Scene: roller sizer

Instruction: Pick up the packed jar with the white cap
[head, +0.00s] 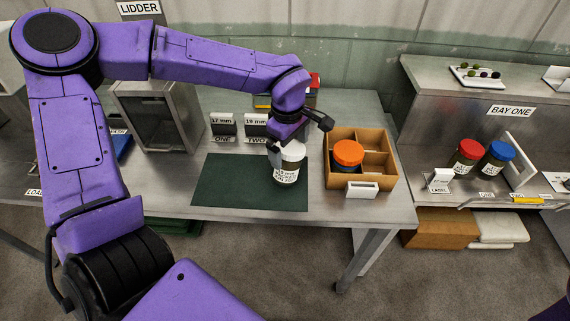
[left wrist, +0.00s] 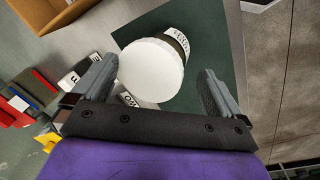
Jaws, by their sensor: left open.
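The packed jar with the white cap (head: 288,170) stands upright on the dark green mat (head: 235,180) and has a white printed label. Its white cap (left wrist: 151,73) fills the middle of the left wrist view. My left gripper (head: 282,149) is right at the top of the jar in the head view. In the left wrist view my left gripper (left wrist: 150,85) is open, with one finger on each side of the cap and a gap visible on both sides. I cannot tell how low the fingertips reach. My right gripper is not in view.
A wooden divided box (head: 378,178) stands close right of the mat, with an orange-capped jar (head: 347,156) inside. Red-capped (head: 467,157) and blue-capped (head: 496,159) jars stand on the right bench. The mat's left part is clear.

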